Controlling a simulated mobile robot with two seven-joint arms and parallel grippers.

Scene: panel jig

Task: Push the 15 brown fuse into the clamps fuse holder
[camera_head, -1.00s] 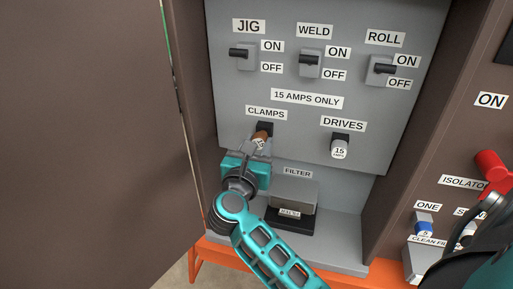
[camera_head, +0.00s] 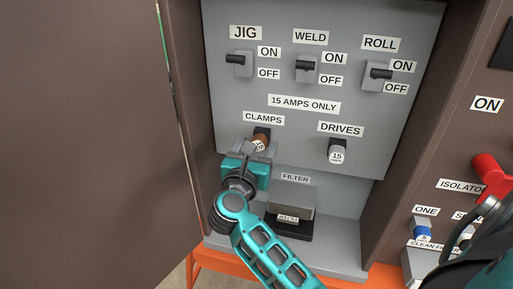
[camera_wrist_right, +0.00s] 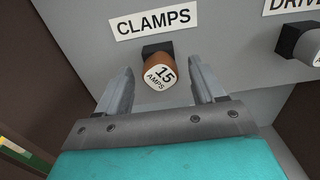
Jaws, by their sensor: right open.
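The brown 15 amps fuse (camera_head: 261,142) sits at the black clamps fuse holder (camera_head: 263,131), under the CLAMPS label. In the right wrist view the brown fuse (camera_wrist_right: 160,71) shows its white "15 AMPS" end face, with its back end against the black holder (camera_wrist_right: 156,48). How deep it sits is hidden. My right gripper (camera_wrist_right: 161,76) is open, with one finger on each side of the fuse and a visible gap to both. In the head view my right gripper (camera_head: 257,148) is just below and in front of the fuse. My left gripper is not in view.
A grey filter box (camera_head: 291,199) is below, close to my right arm. Three switches line the panel above. A red isolator handle (camera_head: 488,168) is at the right. A brown door (camera_head: 80,140) stands left.

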